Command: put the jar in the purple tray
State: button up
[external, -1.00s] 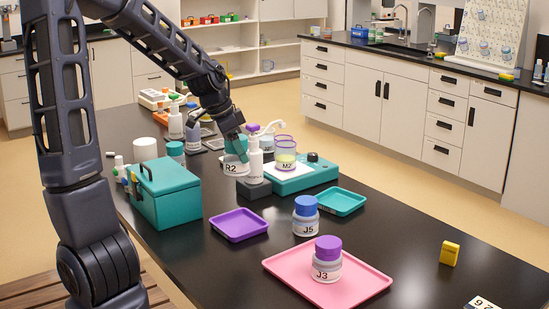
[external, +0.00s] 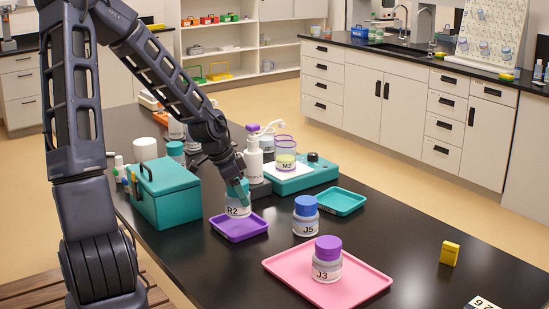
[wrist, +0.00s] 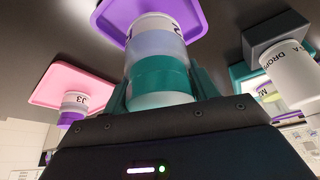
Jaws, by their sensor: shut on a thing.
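The jar marked R2 (external: 238,210), pale with a teal lid, is held upright over the back part of the purple tray (external: 240,233). In the wrist view the jar (wrist: 155,42) stands between my fingers, with the purple tray (wrist: 108,17) beyond its base. My gripper (external: 238,190) is shut on the jar around its teal lid; its fingers also show in the wrist view (wrist: 160,82). I cannot tell whether the jar's base touches the tray floor. Nothing else lies in the tray.
A teal box (external: 165,200) stands left of the tray. A blue-lidded jar J5 (external: 305,217) stands to the right. A purple-lidded jar J3 (external: 327,262) is on a pink tray (external: 365,287). A pump bottle (external: 254,165) and a teal device (external: 300,180) are behind.

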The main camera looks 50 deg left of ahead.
aim_at(241, 205)
jog(key=shift+f, duration=2.05)
jog(key=o, duration=1)
jog(key=shift+f, duration=0.1)
jog(key=shift+o, duration=0.2)
jog(key=v, duration=1.2)
jog(key=shift+d, duration=0.15)
